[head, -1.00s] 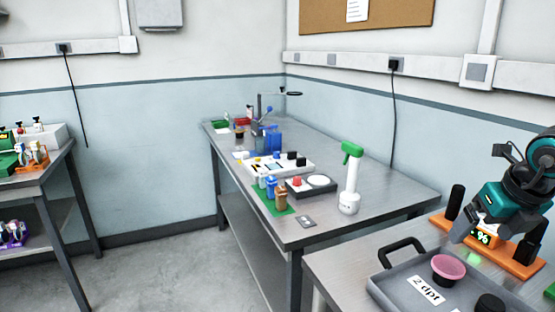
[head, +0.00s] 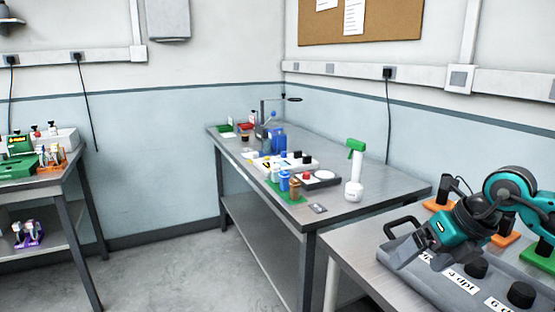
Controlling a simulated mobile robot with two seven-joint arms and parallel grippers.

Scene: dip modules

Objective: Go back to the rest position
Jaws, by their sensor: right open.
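My right gripper (head: 402,254) is open and hangs over the left part of a grey tray (head: 425,291) on the near steel table. I see nothing between its fingers. Its teal arm comes in from the right edge. The arm and gripper hide part of the tray and the orange stand behind it. My left gripper is not in view.
The tray holds black round pieces (head: 476,267) beside labels such as "4 dpt" (head: 463,281). A steel table (head: 350,208) behind carries a white bottle with green top (head: 355,172) and several small containers. Another bench (head: 55,182) stands left. Floor between is clear.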

